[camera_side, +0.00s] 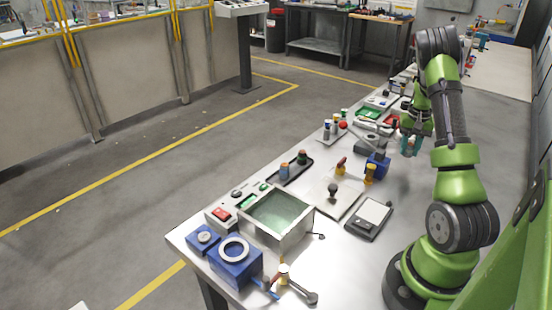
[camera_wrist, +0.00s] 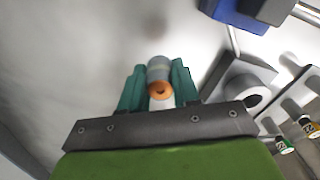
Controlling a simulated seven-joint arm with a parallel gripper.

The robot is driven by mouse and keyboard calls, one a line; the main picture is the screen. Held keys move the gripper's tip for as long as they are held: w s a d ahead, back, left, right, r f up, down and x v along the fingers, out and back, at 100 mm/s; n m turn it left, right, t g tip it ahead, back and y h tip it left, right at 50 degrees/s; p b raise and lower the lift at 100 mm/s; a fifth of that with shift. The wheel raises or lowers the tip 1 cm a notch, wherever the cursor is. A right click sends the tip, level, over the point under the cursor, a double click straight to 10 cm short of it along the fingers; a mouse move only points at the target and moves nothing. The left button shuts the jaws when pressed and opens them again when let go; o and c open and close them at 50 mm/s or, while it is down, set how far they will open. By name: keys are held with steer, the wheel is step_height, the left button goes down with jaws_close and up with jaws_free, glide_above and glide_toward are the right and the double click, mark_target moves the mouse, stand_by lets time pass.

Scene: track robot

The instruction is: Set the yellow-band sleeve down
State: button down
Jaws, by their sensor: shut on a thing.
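My gripper (camera_wrist: 158,80) is shut on a short grey sleeve (camera_wrist: 158,67) with an orange-looking end facing the wrist camera. Its teal fingers press on both sides of the sleeve. I cannot make out a clear yellow band on it. In the side view my gripper (camera_side: 410,146) points down over the right part of the steel bench (camera_side: 325,262); the sleeve is too small or hidden there to tell. I cannot tell whether the sleeve touches the bench. Bare bench surface shows around it in the wrist view.
A grey block with a round hole (camera_wrist: 246,84) lies right of my gripper, beyond it a blue block (camera_wrist: 238,14). Green- and yellow-marked vials (camera_wrist: 309,127) stand lower right. A scale (camera_side: 369,219) and open tray (camera_side: 300,232) are nearer. The bench left in the wrist view is clear.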

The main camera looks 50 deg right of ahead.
steer(key=d, duration=0.1)
steer(key=w+d, duration=0.1)
steer(key=d, duration=0.1)
steer(key=w+d, duration=0.1)
steer(key=d, duration=0.1)
steer(key=shift+w+d+f, duration=0.15)
steer(key=shift+w+f, duration=0.1)
steer(key=shift+f, duration=1.75)
steer(key=shift+f, duration=0.15)
steer(key=c, duration=0.8)
jaws_free()
